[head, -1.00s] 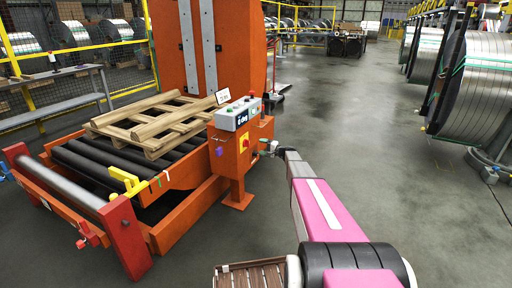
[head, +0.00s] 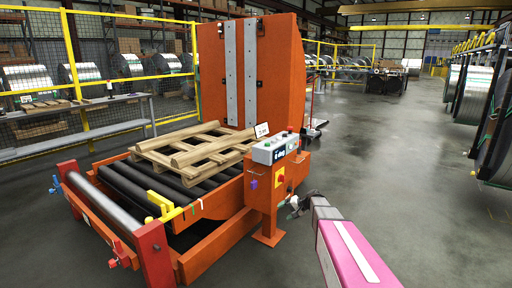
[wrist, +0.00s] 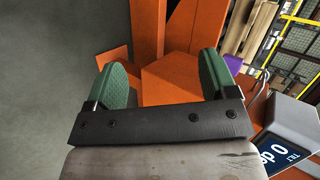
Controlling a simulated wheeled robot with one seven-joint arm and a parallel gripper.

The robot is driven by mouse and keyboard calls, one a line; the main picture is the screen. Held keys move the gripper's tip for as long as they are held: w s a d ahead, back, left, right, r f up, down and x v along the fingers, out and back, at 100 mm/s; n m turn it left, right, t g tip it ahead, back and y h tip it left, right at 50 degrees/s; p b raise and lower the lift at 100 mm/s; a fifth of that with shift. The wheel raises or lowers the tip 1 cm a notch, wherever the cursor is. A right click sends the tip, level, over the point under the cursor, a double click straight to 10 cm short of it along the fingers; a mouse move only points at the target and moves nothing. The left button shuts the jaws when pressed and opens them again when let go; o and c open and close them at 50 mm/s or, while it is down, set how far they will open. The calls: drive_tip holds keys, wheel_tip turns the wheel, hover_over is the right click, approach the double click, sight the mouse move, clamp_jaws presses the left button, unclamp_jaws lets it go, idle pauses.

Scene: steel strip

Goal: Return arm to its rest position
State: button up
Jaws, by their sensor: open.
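My arm, pink and grey, reaches in from the lower right of the head view. My gripper (head: 294,207) is at its far end, small in that view, just right of the orange control post. In the wrist view my gripper (wrist: 162,78) has its two green pads wide apart with nothing between them. Orange metal of the machine's post (wrist: 175,85) lies beyond the pads. The control box (head: 276,147) with buttons and a display stands on the post, and it shows at the right of the wrist view (wrist: 290,135).
The orange machine has black rollers (head: 120,176) with a wooden pallet (head: 195,150) on them. A yellow bracket (head: 165,207) sits at its front. Steel coils (head: 497,135) stand at the right. The grey floor (head: 410,160) between is clear.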

drive_tip(key=s+d+r+n+g+h, duration=0.1)
drive_tip(key=s+h, duration=0.4)
drive_tip(key=s, duration=0.9)
drive_tip(key=s+d+r+n+g+h, duration=0.1)
drive_tip(key=s+h, duration=0.4)
drive_tip(key=s, duration=1)
drive_tip(key=shift+s+d+r+n+g, duration=0.2)
drive_tip(key=shift+d+n+g, duration=0.15)
drive_tip(key=shift+n+g, duration=0.3)
